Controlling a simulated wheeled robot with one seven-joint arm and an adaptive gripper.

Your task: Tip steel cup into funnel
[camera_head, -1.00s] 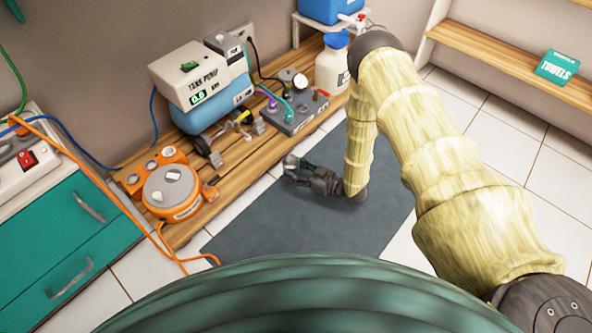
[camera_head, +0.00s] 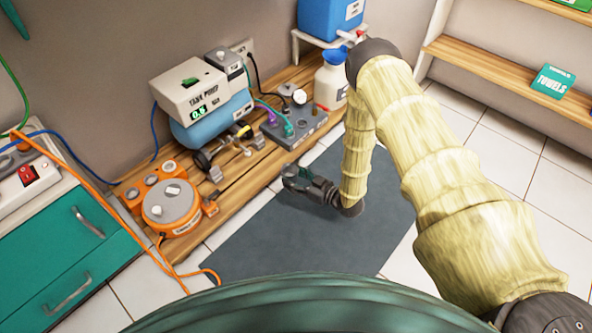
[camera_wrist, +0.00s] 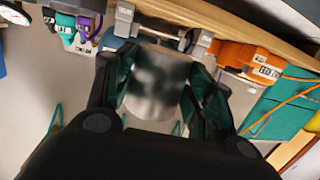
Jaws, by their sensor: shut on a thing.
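The shiny steel cup (camera_wrist: 157,85) is between the fingers of my gripper (camera_wrist: 160,100) in the wrist view, and the gripper is shut on it. I cannot see into the cup or tell what it holds. In the head view my gripper (camera_head: 290,174) hangs above the grey floor mat, just in front of the wooden bench, and the cup is not clearly visible there. A blue funnel-like top (camera_head: 335,59) sits on a white bottle (camera_head: 331,82) at the bench's far right end. The gripper is well apart from it, nearer and to the left.
The wooden bench (camera_head: 235,178) carries a tank pump (camera_head: 205,97), a grey valve block (camera_head: 293,126) and an orange reel (camera_head: 170,207). A blue container (camera_head: 330,18) stands on a raised shelf behind the bottle. The grey mat (camera_head: 290,245) is clear.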

